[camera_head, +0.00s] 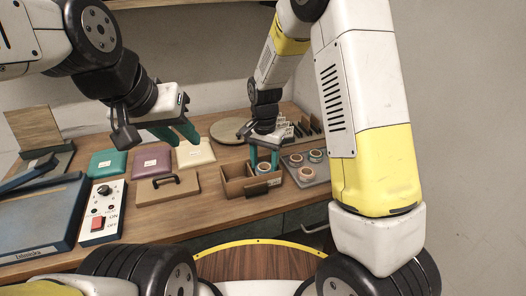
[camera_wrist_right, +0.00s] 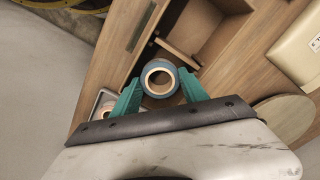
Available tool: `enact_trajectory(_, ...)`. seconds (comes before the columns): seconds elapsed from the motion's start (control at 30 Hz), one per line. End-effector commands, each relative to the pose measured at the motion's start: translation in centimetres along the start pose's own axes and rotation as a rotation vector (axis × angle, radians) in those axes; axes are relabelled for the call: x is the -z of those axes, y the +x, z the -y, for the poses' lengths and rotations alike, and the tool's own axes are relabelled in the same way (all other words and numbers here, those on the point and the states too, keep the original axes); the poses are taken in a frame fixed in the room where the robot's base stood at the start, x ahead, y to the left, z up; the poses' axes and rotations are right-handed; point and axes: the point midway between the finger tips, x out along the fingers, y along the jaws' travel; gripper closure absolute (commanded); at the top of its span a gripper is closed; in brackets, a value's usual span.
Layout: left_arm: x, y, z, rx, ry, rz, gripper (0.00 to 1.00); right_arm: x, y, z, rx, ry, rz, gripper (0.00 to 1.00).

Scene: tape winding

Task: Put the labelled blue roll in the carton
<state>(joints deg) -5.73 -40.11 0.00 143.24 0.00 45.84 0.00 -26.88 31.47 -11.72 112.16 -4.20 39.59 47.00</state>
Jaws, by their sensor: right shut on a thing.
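A blue roll with a pale core (camera_wrist_right: 160,78) is between the teal fingers of my right gripper (camera_wrist_right: 159,92), which is shut on it. In the head view the roll (camera_head: 263,168) hangs upright-fingered over the right part of the open wooden carton (camera_head: 236,188). The carton also shows in the wrist view (camera_wrist_right: 185,52), with a divider beside the roll. I cannot tell whether the roll touches the carton, and no label on it is readable. My left gripper (camera_head: 188,138) is open and empty above the coloured packets.
A grey tray (camera_head: 322,176) with several rolls stands right of the carton. A handled wooden lid (camera_head: 186,187) lies left of it. Green, purple and cream packets (camera_head: 195,152) lie behind. A switch box (camera_head: 103,212) and blue machine (camera_head: 38,222) fill the left.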

Motion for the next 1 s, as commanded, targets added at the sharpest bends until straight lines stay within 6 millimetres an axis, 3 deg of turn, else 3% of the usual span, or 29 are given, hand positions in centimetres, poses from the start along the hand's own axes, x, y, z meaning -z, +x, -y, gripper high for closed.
enact_trajectory(0.47,0.0,0.0,0.0,0.000,0.000,0.000,0.70,0.0,1.2,0.0,-0.001,0.000,0.001,0.87)
enact_trajectory(0.5,0.0,0.0,0.0,0.000,0.000,0.000,0.70,0.0,1.2,0.0,-0.001,0.000,0.001,0.41)
enact_trajectory(0.83,0.0,0.0,0.0,0.000,0.000,0.000,0.70,0.0,1.0,0.0,0.000,0.000,0.000,0.40)
enact_trajectory(1.0,0.0,0.0,0.0,0.000,0.000,0.000,0.70,0.1,-0.7,0.1,0.003,0.000,-0.003,0.40)
